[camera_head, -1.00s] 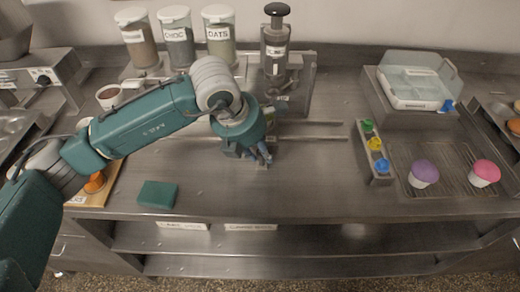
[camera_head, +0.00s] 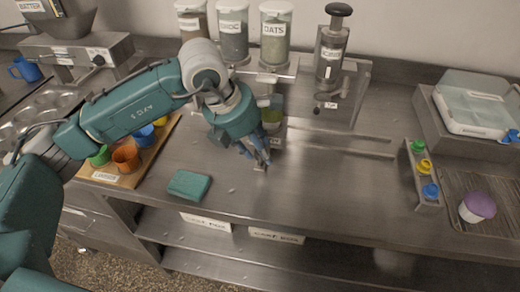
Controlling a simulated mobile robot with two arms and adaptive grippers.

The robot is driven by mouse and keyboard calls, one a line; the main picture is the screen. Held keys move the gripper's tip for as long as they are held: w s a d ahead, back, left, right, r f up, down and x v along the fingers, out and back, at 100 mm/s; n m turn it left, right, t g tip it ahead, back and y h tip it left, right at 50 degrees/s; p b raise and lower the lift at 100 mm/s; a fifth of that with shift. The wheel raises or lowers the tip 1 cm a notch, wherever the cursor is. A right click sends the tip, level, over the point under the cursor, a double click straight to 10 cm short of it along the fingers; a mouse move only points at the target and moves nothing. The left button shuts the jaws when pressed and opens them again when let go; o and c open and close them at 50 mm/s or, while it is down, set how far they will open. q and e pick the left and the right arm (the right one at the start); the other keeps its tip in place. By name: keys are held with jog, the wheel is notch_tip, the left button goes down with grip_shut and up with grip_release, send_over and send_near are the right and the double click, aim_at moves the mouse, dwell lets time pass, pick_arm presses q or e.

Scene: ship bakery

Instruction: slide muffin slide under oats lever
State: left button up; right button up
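The OATS jar (camera_head: 277,38) stands on the clear dispenser rack at the back, right of the CHOC jar (camera_head: 232,35). My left gripper (camera_head: 257,160) points down in front of the rack, low over the counter. Its fingers are close together, and I cannot tell whether they hold anything. The muffin slide and the oats lever cannot be made out clearly behind my arm. Metal rails (camera_head: 345,148) run along the counter to the right. My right gripper is not in view.
A plunger dispenser (camera_head: 331,50) stands right of the jars. A teal sponge (camera_head: 189,185) lies near the front edge. Colored cups stand on a wooden board (camera_head: 120,178) at left. A button block (camera_head: 424,175) and purple-topped muffin (camera_head: 477,207) are at right. The front middle is clear.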

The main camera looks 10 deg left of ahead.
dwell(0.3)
pick_arm(q)
jog(key=v, duration=1.2)
jog(key=shift+s+f, duration=0.1)
